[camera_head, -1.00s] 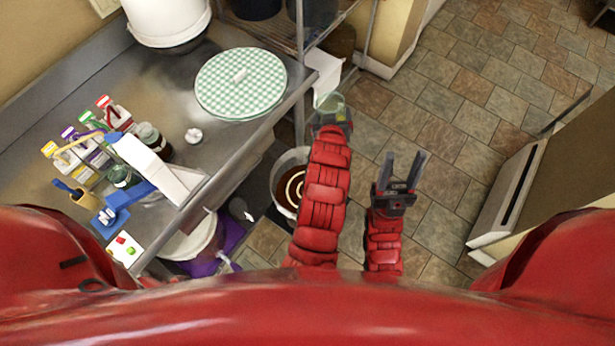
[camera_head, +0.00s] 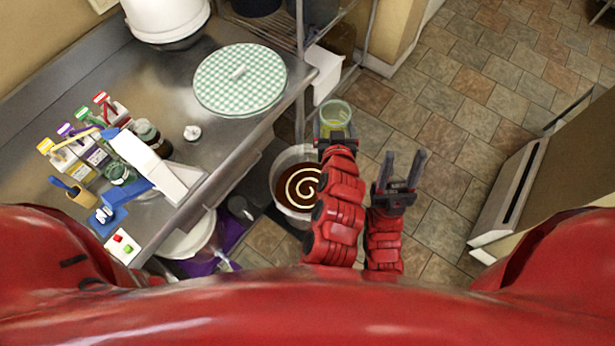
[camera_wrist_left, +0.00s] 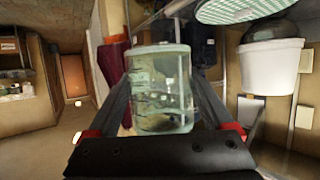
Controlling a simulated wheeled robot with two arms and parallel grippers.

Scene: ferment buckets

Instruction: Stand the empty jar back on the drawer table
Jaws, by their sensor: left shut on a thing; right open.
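My left gripper (camera_head: 336,138) is shut on a clear, greenish glass jar (camera_head: 334,115). The jar is held out over the floor, just past the bucket and right of the table edge. In the left wrist view the jar (camera_wrist_left: 160,88) sits between the two fingers and looks see-through. The drawer table (camera_head: 225,135) is the steel-topped table on the left; the jar is apart from it. My right gripper (camera_head: 402,170) is open and empty above the tiled floor, right of the left arm.
A bucket of dark liquid with a pale spiral (camera_head: 301,190) stands below the left gripper. A green checked round cover (camera_head: 240,80), a small white lid (camera_head: 192,133), a white scale-like device (camera_head: 165,172) and several bottles occupy the table. Bare steel shows between the cover and the device.

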